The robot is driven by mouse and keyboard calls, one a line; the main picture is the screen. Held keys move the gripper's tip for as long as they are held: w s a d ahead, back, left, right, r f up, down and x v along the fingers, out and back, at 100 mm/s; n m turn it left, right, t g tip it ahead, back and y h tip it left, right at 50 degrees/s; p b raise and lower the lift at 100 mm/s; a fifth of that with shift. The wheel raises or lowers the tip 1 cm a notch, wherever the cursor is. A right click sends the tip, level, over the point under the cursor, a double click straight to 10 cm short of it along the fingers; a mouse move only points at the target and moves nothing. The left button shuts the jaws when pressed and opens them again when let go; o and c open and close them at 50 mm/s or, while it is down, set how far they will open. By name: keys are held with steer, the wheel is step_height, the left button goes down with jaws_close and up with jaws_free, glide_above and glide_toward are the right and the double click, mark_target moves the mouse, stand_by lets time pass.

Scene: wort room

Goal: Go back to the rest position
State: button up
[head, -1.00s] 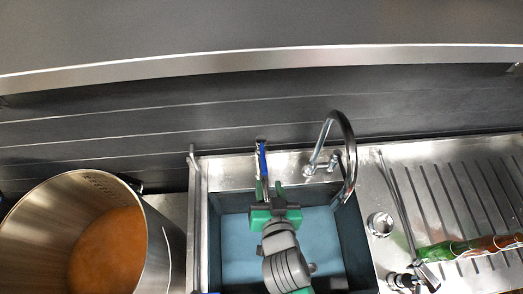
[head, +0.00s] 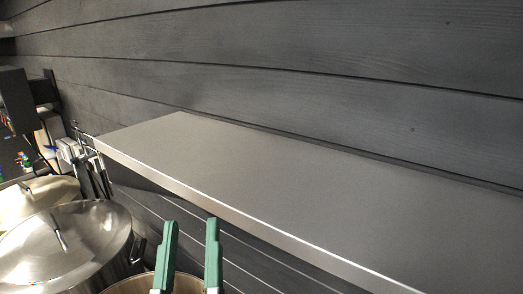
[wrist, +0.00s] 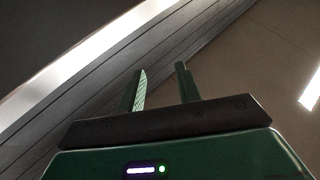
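My gripper (head: 189,255) shows at the bottom of the head view, with its two green fingers pointing up and a clear gap between them. It is open and empty. In the wrist view the same two fingers (wrist: 162,88) stand apart with nothing between them. The rest of my arm is out of the head view.
A long grey shelf (head: 300,190) runs along the dark plank wall, right of and beyond my fingers. Lidded steel pots (head: 65,245) stand at lower left. An open pot's rim (head: 135,286) shows behind the fingers. Tools (head: 85,160) hang at the shelf's left end.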

steer(key=s+d+r+m+p, duration=0.1)
steer(key=s+d+r+p, duration=0.1)
steer(key=r, duration=0.4)
steer(key=s+d+r+m+t+h+p, duration=0.1)
steer(key=s+d+r+p, duration=0.1)
steer(key=d+r, duration=0.3)
steer(key=shift+s+d+r+m+h, duration=0.3)
steer(key=shift+s+d+r, duration=0.05)
steer(key=shift+s+r, duration=0.55)
